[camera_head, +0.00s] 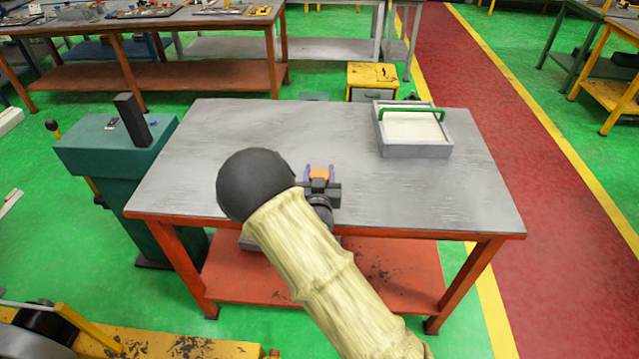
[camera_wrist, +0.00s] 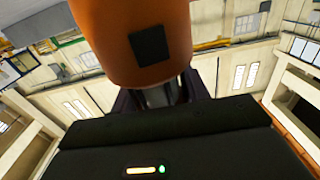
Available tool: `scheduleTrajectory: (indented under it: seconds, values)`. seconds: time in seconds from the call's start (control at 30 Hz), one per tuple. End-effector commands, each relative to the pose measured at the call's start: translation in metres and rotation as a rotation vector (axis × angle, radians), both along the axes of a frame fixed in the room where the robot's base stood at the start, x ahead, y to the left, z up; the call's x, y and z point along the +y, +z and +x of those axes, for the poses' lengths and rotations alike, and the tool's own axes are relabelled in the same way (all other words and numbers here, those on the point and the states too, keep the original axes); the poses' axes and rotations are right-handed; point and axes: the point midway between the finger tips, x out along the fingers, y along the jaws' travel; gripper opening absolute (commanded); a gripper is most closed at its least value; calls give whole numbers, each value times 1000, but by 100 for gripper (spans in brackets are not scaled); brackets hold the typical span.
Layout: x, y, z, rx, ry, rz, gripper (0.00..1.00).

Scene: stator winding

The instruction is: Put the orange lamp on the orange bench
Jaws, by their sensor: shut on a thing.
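The orange lamp (camera_head: 320,174) is between the fingers of my gripper (camera_head: 321,172) in the head view. In the wrist view the lamp (camera_wrist: 135,40) fills the top middle, with a dark square patch on its side. My gripper (camera_wrist: 160,98) is shut on it. The orange bench (camera_head: 270,150) has a grey metal top and orange legs with an orange lower shelf. The lamp and gripper appear over the middle of the bench top. My arm hides part of the near edge, and I cannot tell whether the lamp touches the top.
A grey tray with a green handle (camera_head: 415,145) stands at the back right of the bench. Most of the bench top is clear.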

Motion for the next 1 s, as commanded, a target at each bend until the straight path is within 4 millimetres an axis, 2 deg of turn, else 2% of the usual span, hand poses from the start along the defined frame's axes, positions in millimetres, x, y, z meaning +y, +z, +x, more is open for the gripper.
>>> scheduleTrajectory:
  seconds: [0.33,0.77,0.8,0.87,1.0]
  values:
    - [-4,-36,1,0,-6,-2,12]
    - [-1,-41,0,-1,-1,0,12]
    - [-1,-40,0,0,-1,-1,53]
    - [-1,-40,0,0,-1,-1,65]
    - [-1,-40,0,0,-2,-1,67]
